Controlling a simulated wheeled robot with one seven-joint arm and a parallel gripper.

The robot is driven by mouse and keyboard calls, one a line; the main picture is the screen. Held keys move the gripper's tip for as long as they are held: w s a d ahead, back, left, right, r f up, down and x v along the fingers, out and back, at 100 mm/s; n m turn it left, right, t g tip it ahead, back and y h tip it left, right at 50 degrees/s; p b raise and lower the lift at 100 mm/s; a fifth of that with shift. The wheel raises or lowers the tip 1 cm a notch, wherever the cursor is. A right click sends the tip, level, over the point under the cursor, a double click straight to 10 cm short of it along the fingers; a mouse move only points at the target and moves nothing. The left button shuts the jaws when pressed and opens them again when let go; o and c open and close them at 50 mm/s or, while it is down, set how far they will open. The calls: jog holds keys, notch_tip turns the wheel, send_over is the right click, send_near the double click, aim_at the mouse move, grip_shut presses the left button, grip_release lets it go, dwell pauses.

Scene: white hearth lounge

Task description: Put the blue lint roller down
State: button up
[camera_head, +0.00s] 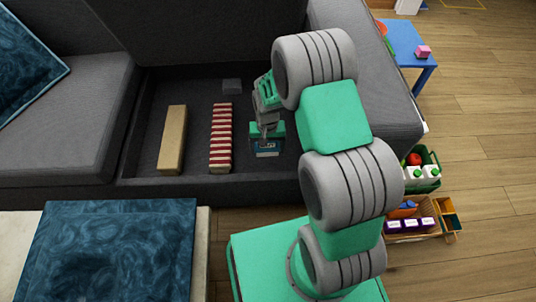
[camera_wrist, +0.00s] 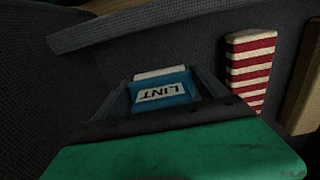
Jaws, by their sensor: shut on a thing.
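The blue lint roller (camera_head: 267,148) is low inside the open storage well of the dark grey sofa (camera_head: 195,187), at its right side near the front wall. My gripper (camera_head: 267,134) is above it, pointing down, and shut on it. In the wrist view the lint roller (camera_wrist: 165,90) shows its blue and white body and a LINT label between the dark fingers of my gripper (camera_wrist: 164,97). I cannot tell whether its underside touches the floor of the well.
A red-and-white striped box (camera_head: 220,138) stands left of the lint roller, and a tan box (camera_head: 172,140) lies further left. A crate with white bottles (camera_head: 423,172) stands on the floor at right.

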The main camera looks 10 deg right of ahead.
jog(key=w+f, duration=0.1)
jog(key=w+f+b, duration=0.1)
jog(key=f, duration=0.1)
jog(key=w+d+f+b, duration=0.1)
jog(key=f, duration=0.1)
jog(key=shift+w, duration=0.3)
jog(key=shift+w+f+b, duration=0.1)
jog(key=shift+f+b, duration=0.55)
jog(key=shift+f, duration=1.1)
jog(key=o, duration=1.1)
jog(key=shift+r, duration=0.1)
notch_tip(320, 180, up, 14)
jog(key=r+p, duration=0.1)
jog(key=p, duration=0.4)
send_over(271, 149)
jog(key=w, duration=0.4)
jog(key=s+r, duration=0.4)
jog(key=r, duration=0.5)
jog(key=s+r, duration=0.3)
jog(key=s, duration=0.2)
jog(key=s+r+n+t, duration=0.1)
jog(key=s+r, duration=0.2)
jog(key=s, duration=0.2)
jog(key=s+r+n+t, duration=0.1)
jog(key=s+r, duration=0.2)
jog(key=s, duration=0.2)
jog(key=shift+s, duration=0.35)
